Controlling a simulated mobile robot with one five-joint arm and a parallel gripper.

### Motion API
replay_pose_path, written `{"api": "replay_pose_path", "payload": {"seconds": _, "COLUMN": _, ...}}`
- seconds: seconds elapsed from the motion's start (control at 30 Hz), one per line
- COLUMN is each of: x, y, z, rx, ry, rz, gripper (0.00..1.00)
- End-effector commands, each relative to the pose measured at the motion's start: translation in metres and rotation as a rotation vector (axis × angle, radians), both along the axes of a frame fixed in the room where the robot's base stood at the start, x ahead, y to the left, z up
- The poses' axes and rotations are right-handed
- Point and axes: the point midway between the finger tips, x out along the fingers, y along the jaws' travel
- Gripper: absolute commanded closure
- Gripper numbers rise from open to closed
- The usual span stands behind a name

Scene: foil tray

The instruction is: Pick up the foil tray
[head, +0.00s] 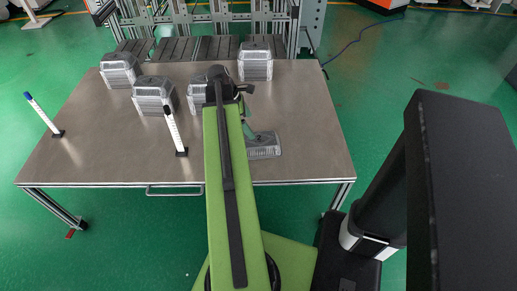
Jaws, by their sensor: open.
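A low silver foil tray (264,153) with ridged sides lies on the metal table, right of my green arm and near the table's front edge. My gripper (254,134) is small in the head view, just above or at the back left of this tray. My arm hides part of the gripper. I cannot tell whether the fingers touch the tray. Nothing is seen lifted.
Several bulky silver containers (155,94) stand on the table (95,140) toward the back, one partly behind my arm. Two upright white markers stand on dark bases, one at the left (44,114) and one left of my arm (175,132). The table's right side is clear.

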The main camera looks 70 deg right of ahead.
Motion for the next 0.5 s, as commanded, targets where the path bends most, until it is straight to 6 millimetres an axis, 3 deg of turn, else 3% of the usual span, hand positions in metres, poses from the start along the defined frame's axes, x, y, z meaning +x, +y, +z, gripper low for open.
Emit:
{"api": "replay_pose_path", "payload": {"seconds": 0.03, "x": -0.004, "y": -0.002, "z": -0.023, "rx": 0.000, "ry": 0.000, "rz": -0.001, "gripper": 0.00}}
{"api": "replay_pose_path", "payload": {"seconds": 0.13, "x": -0.010, "y": -0.005, "z": -0.040, "rx": 0.000, "ry": 0.000, "rz": 0.001, "gripper": 0.00}}
{"api": "replay_pose_path", "payload": {"seconds": 0.37, "x": -0.014, "y": -0.007, "z": -0.042, "rx": 0.000, "ry": 0.000, "rz": 0.003, "gripper": 0.00}}
{"api": "replay_pose_path", "payload": {"seconds": 0.5, "x": -0.018, "y": -0.009, "z": -0.057, "rx": 0.000, "ry": 0.000, "rz": 0.001, "gripper": 0.00}}
